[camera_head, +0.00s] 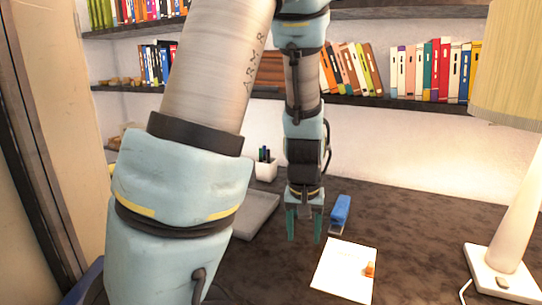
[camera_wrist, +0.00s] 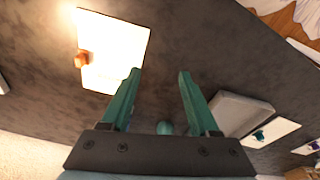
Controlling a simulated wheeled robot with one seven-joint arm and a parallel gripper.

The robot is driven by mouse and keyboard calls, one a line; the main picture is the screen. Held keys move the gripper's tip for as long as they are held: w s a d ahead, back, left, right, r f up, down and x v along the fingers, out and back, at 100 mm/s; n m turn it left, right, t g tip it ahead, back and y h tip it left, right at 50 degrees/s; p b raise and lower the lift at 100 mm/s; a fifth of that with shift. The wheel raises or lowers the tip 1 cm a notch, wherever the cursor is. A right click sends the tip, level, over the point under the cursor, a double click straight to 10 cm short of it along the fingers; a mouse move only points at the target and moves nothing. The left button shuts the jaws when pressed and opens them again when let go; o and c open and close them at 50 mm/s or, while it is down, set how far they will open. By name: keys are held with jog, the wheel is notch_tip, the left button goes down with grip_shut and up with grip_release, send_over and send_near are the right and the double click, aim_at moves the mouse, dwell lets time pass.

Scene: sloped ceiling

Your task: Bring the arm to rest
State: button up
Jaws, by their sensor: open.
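My gripper (camera_head: 304,226) hangs pointing down above the dark desk (camera_head: 405,225), left of a blue stapler (camera_head: 340,212). Its two teal fingers are apart with nothing between them. In the wrist view my gripper (camera_wrist: 157,85) also shows open and empty over the bare desk top. My arm comes down across the left and middle of the head view and hides part of the desk and shelves.
A white paper (camera_head: 340,275) with a small orange object (camera_head: 370,269) lies in front. A grey tray (camera_head: 258,214) and a white pen cup (camera_head: 266,168) are at left. A lamp (camera_head: 512,235) stands at right. Shelves with books (camera_head: 435,70) line the wall behind.

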jog(key=s+a+r, duration=0.1)
jog(key=a+r, duration=0.1)
jog(key=a, duration=0.5)
jog(key=s+a+r+n, duration=0.1)
jog(key=s+a+r, duration=0.1)
jog(key=a, duration=0.5)
jog(key=shift+a+r, duration=0.2)
jog(key=shift+r, duration=0.15)
